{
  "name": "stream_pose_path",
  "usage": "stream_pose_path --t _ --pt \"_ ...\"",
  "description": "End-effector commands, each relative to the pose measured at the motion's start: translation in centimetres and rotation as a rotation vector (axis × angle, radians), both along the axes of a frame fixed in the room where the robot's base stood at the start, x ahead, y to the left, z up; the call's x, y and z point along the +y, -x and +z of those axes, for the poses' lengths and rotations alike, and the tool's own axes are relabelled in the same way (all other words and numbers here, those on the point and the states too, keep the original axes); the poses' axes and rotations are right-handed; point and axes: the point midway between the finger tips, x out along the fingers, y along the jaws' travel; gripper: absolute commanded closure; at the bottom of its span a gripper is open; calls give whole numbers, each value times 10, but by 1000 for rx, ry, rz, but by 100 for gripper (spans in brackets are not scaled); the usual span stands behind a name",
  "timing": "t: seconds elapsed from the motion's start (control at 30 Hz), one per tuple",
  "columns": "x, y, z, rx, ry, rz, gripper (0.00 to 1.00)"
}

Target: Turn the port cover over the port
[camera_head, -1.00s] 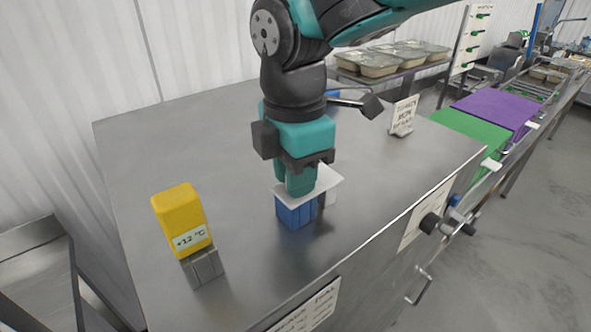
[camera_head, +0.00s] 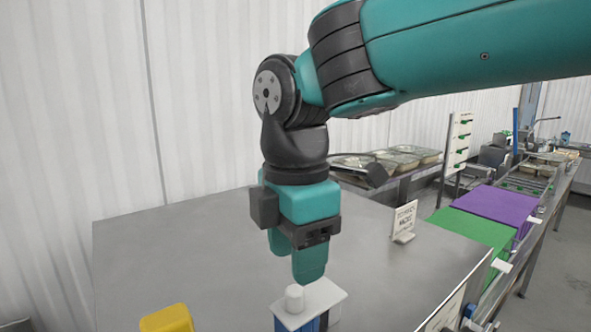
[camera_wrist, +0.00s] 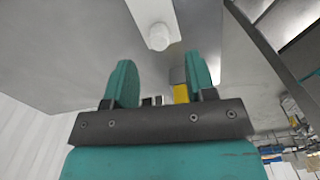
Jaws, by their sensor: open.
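The port cover is a thin white plate (camera_head: 326,297) with a short round white knob (camera_head: 294,298). It lies on top of a blue block (camera_head: 313,325), cut off at the lower edge of the head view. The wrist view shows the plate (camera_wrist: 147,10) and its knob (camera_wrist: 158,38) beyond my fingertips. My gripper (camera_head: 294,264) is open and empty, its teal fingers pointing down above the knob. In the wrist view a clear gap shows between its fingers (camera_wrist: 161,72). The port itself is not visible; I cannot tell whether the plate covers it.
A yellow block (camera_head: 167,319) stands at the lower left, mostly cut off. A small white sign (camera_head: 404,221) stands right of my gripper on the grey metal top (camera_head: 190,250). Green (camera_head: 470,232) and purple (camera_head: 497,203) surfaces lie further right. The metal top's left side is clear.

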Motion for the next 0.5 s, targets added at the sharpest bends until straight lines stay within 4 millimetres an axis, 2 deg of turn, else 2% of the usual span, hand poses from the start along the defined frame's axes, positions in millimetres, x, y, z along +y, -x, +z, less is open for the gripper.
stream_pose_path --t 0.1,0.3,0.5 --pt "1 0 31 -4 -5 1 49" --pt "1 0 78 -3 -3 1 49" --pt "1 0 107 -1 -1 2 49"
